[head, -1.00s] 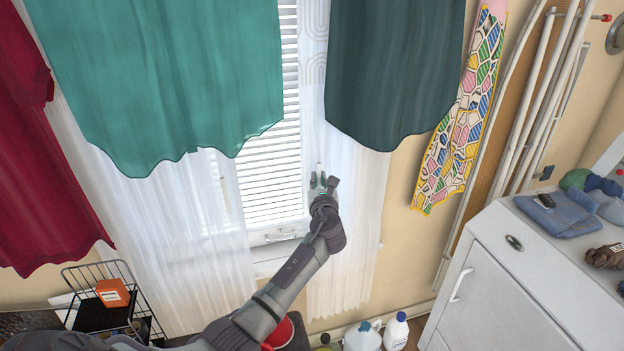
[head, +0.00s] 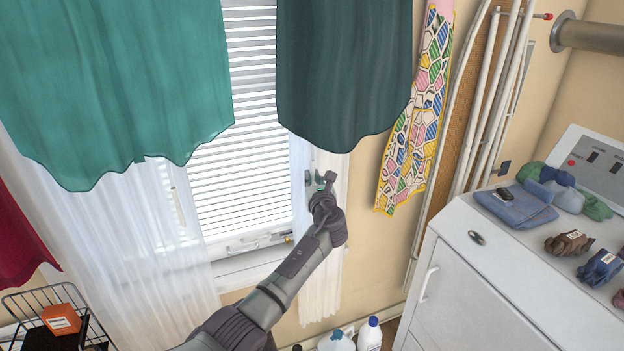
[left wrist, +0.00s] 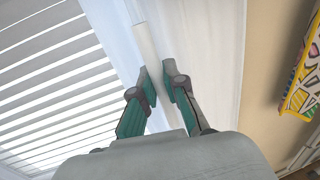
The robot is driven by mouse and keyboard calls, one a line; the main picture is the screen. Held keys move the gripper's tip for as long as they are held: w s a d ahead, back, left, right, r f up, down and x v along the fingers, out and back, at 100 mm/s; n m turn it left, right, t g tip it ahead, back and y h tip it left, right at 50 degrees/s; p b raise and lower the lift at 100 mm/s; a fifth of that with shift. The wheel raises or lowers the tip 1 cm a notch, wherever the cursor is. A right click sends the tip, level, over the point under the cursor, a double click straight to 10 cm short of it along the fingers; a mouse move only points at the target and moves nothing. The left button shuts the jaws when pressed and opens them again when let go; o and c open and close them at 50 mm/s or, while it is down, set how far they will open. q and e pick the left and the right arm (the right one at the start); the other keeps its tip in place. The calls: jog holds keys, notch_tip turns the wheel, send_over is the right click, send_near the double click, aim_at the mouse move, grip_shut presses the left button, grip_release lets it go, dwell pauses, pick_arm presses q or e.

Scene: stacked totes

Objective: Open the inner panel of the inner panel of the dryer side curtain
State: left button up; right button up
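The dryer side inner panel is a sheer white curtain (head: 318,290) at the window's right edge, partly behind a dark teal outer curtain (head: 345,80). My left gripper (head: 320,180) is at this panel's upper middle, just below the dark curtain's hem. In the left wrist view, the gripper (left wrist: 159,82) has its two teal-padded fingers on either side of a narrow white fold or rod-like edge (left wrist: 147,45) of the panel (left wrist: 205,60), and looks closed on it. The panel is gathered to the right of the blinds (head: 245,180). My right gripper is out of view.
A white dryer (head: 470,290) with folded cloths on top stands at right. A patterned ironing board cover (head: 412,120) and white poles hang beside the curtain. Bottles (head: 370,335) stand below. A wire basket (head: 45,300) is at lower left.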

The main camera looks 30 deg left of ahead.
pick_arm(q)
jog(key=o, duration=0.5)
jog(key=shift+s+d, duration=0.1)
jog(key=v, duration=1.1)
jog(key=shift+s+d, duration=0.3)
